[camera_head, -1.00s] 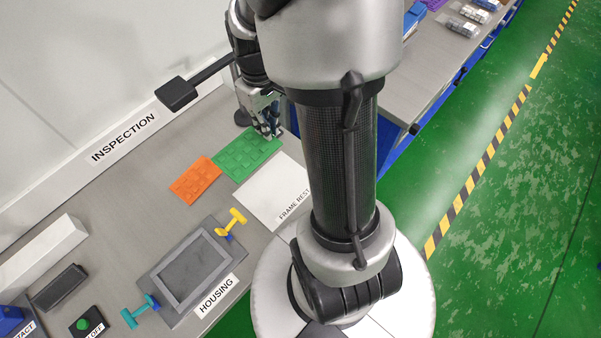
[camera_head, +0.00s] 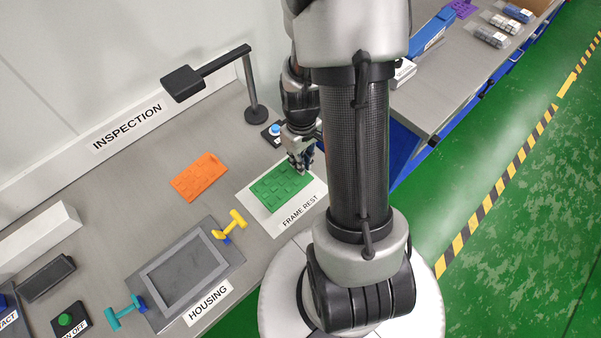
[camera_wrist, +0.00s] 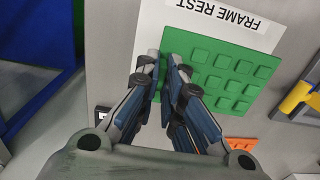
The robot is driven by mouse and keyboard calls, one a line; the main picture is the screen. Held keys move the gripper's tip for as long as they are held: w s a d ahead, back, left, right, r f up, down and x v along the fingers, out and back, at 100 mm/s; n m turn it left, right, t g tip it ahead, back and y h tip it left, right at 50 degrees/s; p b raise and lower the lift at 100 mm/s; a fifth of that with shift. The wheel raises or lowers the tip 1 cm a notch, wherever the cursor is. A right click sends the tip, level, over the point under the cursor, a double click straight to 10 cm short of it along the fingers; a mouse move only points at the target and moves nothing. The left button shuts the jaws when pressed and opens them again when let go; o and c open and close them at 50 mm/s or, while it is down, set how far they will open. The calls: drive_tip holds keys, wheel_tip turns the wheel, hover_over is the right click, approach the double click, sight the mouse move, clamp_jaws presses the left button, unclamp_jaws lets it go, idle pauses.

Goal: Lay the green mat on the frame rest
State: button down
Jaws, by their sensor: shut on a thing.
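The green mat (camera_head: 281,187) has a grid of raised squares and lies over the white frame rest (camera_head: 259,214) in the head view. White margins of the rest show around the mat, along with its "FRAME REST" label. My gripper (camera_head: 303,170) is at the mat's far right end. In the wrist view my gripper (camera_wrist: 165,66) is shut on the near edge of the green mat (camera_wrist: 222,72), with the label side of the frame rest (camera_wrist: 190,17) beyond it. I cannot tell whether the mat touches the rest or is slightly above it.
An orange mat (camera_head: 199,177) lies on the bench to the left. The grey housing (camera_head: 186,272) with yellow (camera_head: 229,225) and teal (camera_head: 124,312) clamp handles stands nearer. A lamp post (camera_head: 252,90) and a blue button box (camera_head: 275,132) stand behind my gripper.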

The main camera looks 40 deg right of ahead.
wheel_tip(320, 180, down, 5)
drive_tip(key=shift+b, duration=0.75)
drive_tip(key=shift+r, duration=0.1)
drive_tip(key=c, duration=2.2)
unclamp_jaws()
drive_tip(key=o, duration=0.5)
